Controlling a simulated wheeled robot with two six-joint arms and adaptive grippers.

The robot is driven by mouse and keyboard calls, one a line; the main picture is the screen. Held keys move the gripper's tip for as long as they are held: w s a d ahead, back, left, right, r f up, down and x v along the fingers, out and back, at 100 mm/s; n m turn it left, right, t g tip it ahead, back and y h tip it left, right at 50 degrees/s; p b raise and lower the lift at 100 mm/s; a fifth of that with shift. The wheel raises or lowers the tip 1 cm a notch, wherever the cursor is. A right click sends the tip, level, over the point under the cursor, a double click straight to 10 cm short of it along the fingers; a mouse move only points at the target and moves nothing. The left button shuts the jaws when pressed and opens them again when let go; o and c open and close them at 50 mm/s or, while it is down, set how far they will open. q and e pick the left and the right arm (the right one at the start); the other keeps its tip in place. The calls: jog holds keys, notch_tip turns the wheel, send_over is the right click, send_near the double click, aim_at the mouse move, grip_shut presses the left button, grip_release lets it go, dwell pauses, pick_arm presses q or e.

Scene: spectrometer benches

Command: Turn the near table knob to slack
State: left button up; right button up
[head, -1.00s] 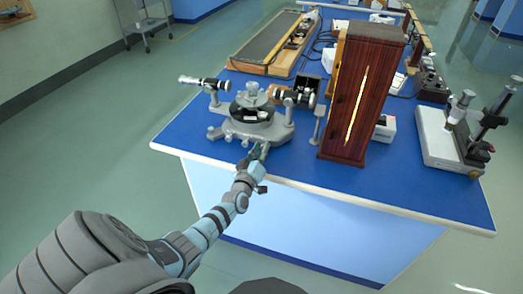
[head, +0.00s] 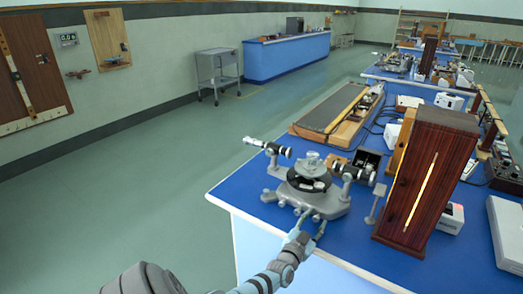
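The grey spectrometer (head: 306,190) stands near the front left corner of the blue-topped bench (head: 240,192), with one black-and-grey tube (head: 268,147) to the left and another (head: 352,172) to the right. My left gripper (head: 307,226) is at the near side of the spectrometer's base, by the front table edge. Its fingers look spread, one on each side of a small part at the base. The near table knob is too small to make out, and I cannot tell whether the fingers touch it. My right gripper is not in view.
A tall dark wooden box (head: 428,180) with a bright slit stands right of the spectrometer. A long wooden-framed apparatus (head: 338,112) lies behind. A grey trolley (head: 218,75) stands by the wall. The floor left of the bench is clear.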

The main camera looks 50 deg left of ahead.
pick_arm(q)
jog(key=m, duration=0.5)
jog(key=shift+m+b, duration=0.3)
jog(key=p+v, duration=0.3)
jog(key=v, duration=0.2)
jog(key=shift+s+d+r+p, duration=0.15)
jog(key=shift+r+p, duration=0.1)
jog(key=shift+p, duration=0.15)
jog(key=p+v, duration=0.3)
jog(key=v, duration=0.7)
jog(key=s+d+f+n+g+h+p, duration=0.1)
jog(key=s+d+f+g+h, duration=0.1)
jog(key=s+f, duration=0.7)
jog(key=s+d+f+n+g+h+p, duration=0.1)
jog(key=s+d+f+g, duration=0.4)
jog(key=f, duration=0.8)
jog(key=s+g+h, duration=0.1)
jog(key=s+g, duration=0.1)
jog(key=s, duration=0.1)
jog(key=shift+s+d+f+n+g+h, duration=0.15)
jog(key=shift+s+d+n+g+h, duration=0.15)
jog(key=shift+s, duration=0.05)
